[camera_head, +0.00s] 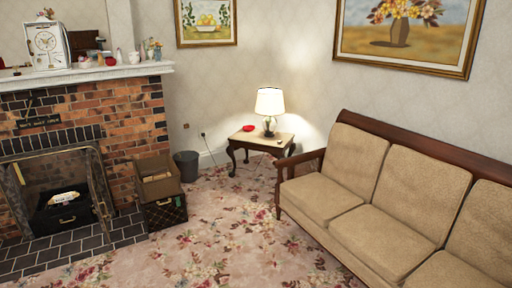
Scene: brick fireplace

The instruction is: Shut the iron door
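The brick fireplace (130,115) stands at the left of the head view. A dark metal frame edges its opening. A narrow metal-edged panel (99,185), seen nearly edge-on, stands at the right side of the opening and looks like an iron door swung open. Another slanted metal edge (18,195) shows at the left side; I cannot tell whether it is a second door. The middle of the opening is uncovered, and a black box-like insert (63,218) with a pale item (64,199) on it shows inside. Neither of my grippers is in view.
A dark tiled hearth (70,243) lies before the fireplace. A cardboard box (158,179) on a dark crate (164,213) and a grey bin (187,166) stand to its right. A lamp table (260,143) and beige sofa (385,200) are further right. The flowered carpet (225,240) is clear.

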